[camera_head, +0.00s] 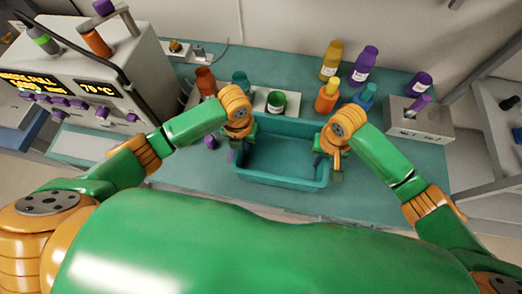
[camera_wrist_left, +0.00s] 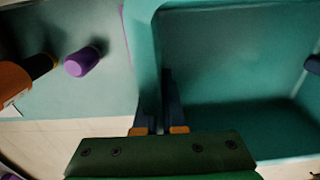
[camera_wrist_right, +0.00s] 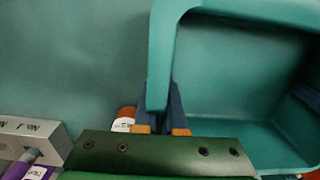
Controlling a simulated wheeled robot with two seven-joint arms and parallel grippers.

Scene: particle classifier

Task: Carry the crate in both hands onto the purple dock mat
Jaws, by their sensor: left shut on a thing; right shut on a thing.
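The teal crate (camera_head: 280,181) is empty and sits at the front middle of the bench in the head view. My left gripper (camera_head: 240,150) is shut on its left wall, and my right gripper (camera_head: 326,163) is shut on its right wall. In the left wrist view the fingers straddle the crate wall (camera_wrist_left: 144,70); in the right wrist view they straddle the opposite wall (camera_wrist_right: 160,65). A thin purple line (camera_wrist_left: 126,40) runs beside the crate in the left wrist view, perhaps the mat's edge. The rest of the mat is hidden. I cannot tell whether the crate touches the bench.
Several bottles stand back right, including an orange one (camera_head: 326,97). A grey box (camera_head: 418,118) is at right, an instrument (camera_head: 88,85) at left.

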